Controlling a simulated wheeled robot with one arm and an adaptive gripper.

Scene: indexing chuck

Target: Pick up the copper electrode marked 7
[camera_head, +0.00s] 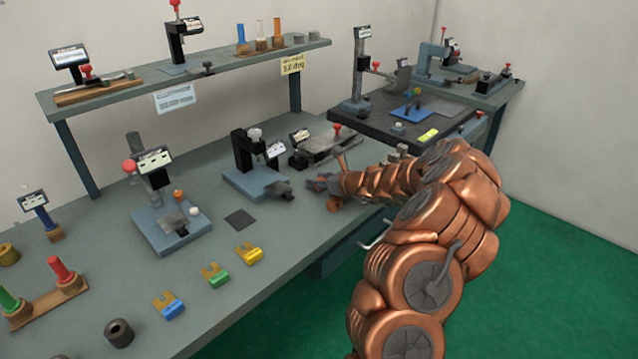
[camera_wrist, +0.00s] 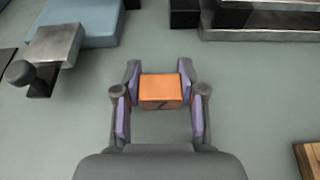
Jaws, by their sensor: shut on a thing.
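The copper electrode (camera_wrist: 160,91) is a small orange block between my gripper's fingers in the wrist view. A dark mark that looks like a 7 shows on its near face. My gripper (camera_wrist: 159,98) is shut on it, with a finger pad against each side. In the head view my gripper (camera_head: 322,184) is low over the grey bench, just right of the blue-based fixture. A small part of the copper block (camera_head: 334,204) shows beside the fingers. I cannot tell whether the block touches the bench.
A fixture with a blue base (camera_head: 258,182) stands left of my gripper. A flat metal device with a red knob (camera_head: 337,129) stands behind it. Yellow, green and blue forked pieces (camera_head: 249,254) lie toward the front. Bare bench lies around the block.

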